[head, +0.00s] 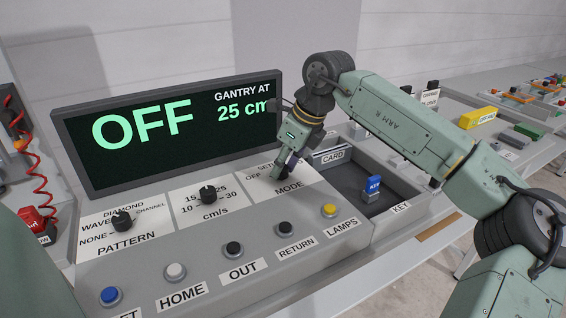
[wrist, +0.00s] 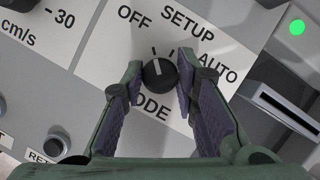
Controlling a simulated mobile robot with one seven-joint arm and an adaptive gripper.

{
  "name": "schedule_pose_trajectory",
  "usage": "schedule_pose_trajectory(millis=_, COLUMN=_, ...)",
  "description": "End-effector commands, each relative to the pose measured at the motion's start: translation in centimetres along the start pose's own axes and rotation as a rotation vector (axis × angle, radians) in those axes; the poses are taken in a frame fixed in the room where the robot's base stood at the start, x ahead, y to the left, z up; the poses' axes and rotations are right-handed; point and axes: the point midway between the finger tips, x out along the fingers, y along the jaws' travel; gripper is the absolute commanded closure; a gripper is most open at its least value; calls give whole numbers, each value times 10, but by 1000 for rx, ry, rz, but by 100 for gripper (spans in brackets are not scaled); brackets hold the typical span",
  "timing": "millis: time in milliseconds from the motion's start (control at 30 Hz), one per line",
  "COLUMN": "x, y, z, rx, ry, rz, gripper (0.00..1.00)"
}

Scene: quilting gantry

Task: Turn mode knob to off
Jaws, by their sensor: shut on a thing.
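The mode knob (wrist: 160,76) is round and black, on a white label with OFF, SETUP and AUTO. Its white pointer line is toward the OFF tick. My gripper (wrist: 159,70) has one finger on each side of the knob and is shut on it. In the head view my gripper (head: 284,167) comes down onto the MODE label and hides most of the knob. The display (head: 170,130) shows OFF in large green letters and GANTRY AT 25 cm.
The cm/s knob (head: 208,194) and pattern knob (head: 121,221) are to the left. Several push buttons line the front, including a yellow lamps button (head: 329,210). A blue key tag (head: 374,184) stands in the tray to the right. A green light (wrist: 297,27) shows at upper right.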

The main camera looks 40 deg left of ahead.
Motion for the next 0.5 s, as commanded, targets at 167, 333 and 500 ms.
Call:
schedule_pose_trajectory(millis=167, x=0, y=0, z=0, rx=-16, ry=0, rz=5, gripper=100)
schedule_pose_trajectory(millis=333, x=0, y=0, z=0, rx=-18, ry=0, rz=6, gripper=100)
schedule_pose_trajectory(millis=500, x=0, y=0, z=0, rx=-17, ry=1, rz=6, gripper=72)
